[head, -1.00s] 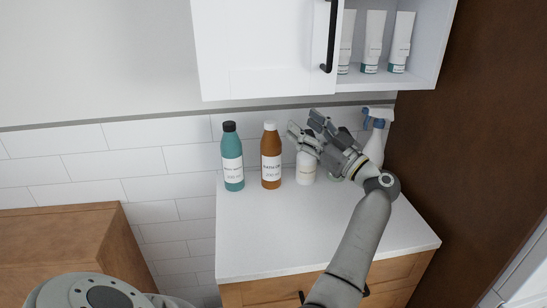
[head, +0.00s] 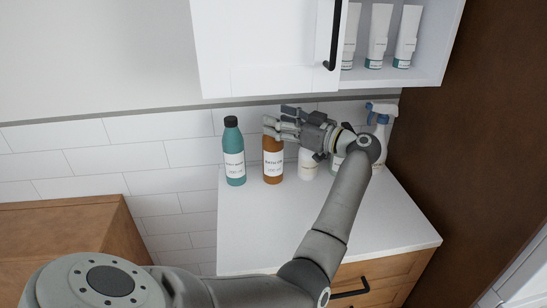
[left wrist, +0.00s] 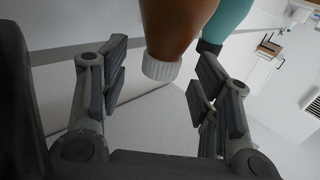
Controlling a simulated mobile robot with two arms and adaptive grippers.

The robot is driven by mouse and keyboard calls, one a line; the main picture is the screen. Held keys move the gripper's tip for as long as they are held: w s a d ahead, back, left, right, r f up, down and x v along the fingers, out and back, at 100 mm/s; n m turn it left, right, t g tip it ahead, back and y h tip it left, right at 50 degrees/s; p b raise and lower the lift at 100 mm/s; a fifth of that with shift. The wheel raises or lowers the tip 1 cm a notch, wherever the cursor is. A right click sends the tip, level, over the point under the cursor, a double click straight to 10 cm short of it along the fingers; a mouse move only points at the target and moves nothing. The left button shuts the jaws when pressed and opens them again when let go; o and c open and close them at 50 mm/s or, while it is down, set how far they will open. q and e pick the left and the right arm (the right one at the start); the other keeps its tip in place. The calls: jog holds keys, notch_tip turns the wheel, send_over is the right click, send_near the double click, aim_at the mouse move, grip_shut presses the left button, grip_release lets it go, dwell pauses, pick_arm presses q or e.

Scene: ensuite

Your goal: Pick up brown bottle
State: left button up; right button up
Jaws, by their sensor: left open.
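The brown bottle (head: 272,165) has a white label and stands upright on the white countertop, between a teal bottle and a white bottle. My left gripper (head: 276,123) is at the height of its top, reaching in from the right, and covers its cap in the head view. In the left wrist view the brown bottle (left wrist: 176,25) shows upside down, its white ribbed cap (left wrist: 161,68) between the two open fingers. I cannot tell whether a finger touches it. My right gripper is not in view.
The teal bottle (head: 234,158) with a black cap stands close on the left. A white bottle (head: 307,165) and a spray bottle (head: 382,120) stand to the right. An open white cabinet (head: 420,75) with tubes hangs above. The front countertop (head: 265,235) is clear.

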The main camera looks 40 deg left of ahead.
pick_arm(q)
jog(key=a, duration=0.2)
jog(key=shift+s+a, duration=0.15)
jog(key=shift+a, duration=0.2)
jog(key=shift+d, duration=0.1)
jog(key=shift+c, duration=1.1)
grip_shut()
